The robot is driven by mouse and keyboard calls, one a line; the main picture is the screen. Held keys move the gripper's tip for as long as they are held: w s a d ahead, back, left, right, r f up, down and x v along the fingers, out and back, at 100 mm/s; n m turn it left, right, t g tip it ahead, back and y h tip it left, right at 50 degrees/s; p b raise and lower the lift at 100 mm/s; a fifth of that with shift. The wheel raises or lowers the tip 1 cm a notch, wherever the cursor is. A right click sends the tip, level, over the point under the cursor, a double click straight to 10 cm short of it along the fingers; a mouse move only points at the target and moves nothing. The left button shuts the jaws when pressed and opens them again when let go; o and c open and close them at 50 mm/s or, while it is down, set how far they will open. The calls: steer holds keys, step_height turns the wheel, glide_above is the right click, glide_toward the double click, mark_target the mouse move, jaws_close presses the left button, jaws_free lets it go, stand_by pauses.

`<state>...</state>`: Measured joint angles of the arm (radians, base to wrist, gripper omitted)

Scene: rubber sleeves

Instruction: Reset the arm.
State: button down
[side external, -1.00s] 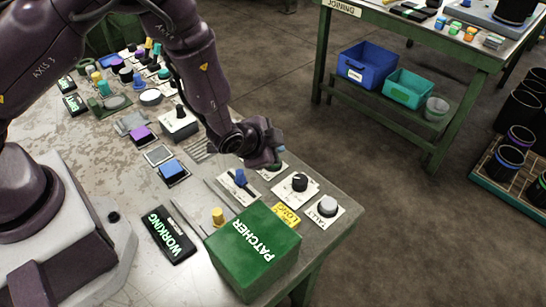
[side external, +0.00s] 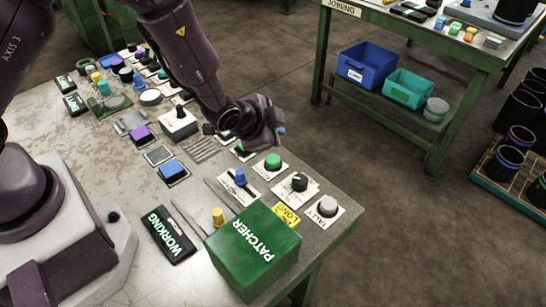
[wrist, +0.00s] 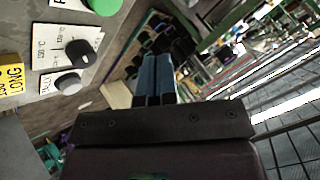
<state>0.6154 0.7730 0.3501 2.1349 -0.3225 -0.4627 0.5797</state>
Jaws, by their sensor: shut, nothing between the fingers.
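My gripper (side external: 279,131) is in the side external view, held above the far right edge of the bench, beyond the green round button (side external: 272,162). In the wrist view my gripper (wrist: 156,78) shows two blue-grey fingers side by side, closed together with nothing between them. The fingers point out past the bench edge toward the floor and the racks beyond. My arm reaches over the bench from the upper left.
The bench (side external: 115,185) carries several buttons, knobs and sliders. Near its front right stand a green PATCHER box (side external: 252,252), a blue slider knob (side external: 240,177), a black knob (side external: 299,182) and a white TALLY button (side external: 327,206). Another green table (side external: 447,67) stands behind.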

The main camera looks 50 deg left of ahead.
stand_by(0.3)
steer(key=shift+s+f+g, duration=0.3)
steer(key=shift+s, duration=0.05)
steer(key=s, duration=0.1)
steer(key=s+f+n+g, duration=0.1)
steer(key=s+g, duration=0.1)
steer(key=shift+s+f, duration=0.3)
steer(key=shift+f, duration=0.1)
steer(key=s+a+r+n, duration=0.3)
steer(key=s+r, duration=0.7)
steer(key=r, duration=0.4)
steer(key=s+a+r+n+g+h, duration=0.1)
steer(key=s+a+r+n, duration=0.2)
steer(key=s+r, duration=0.6)
step_height(320, 180, up, 5)
steer(key=shift+s+a+r+n, duration=0.1)
steer(key=shift+s+a+n, duration=0.3)
steer(key=shift+a, duration=0.85)
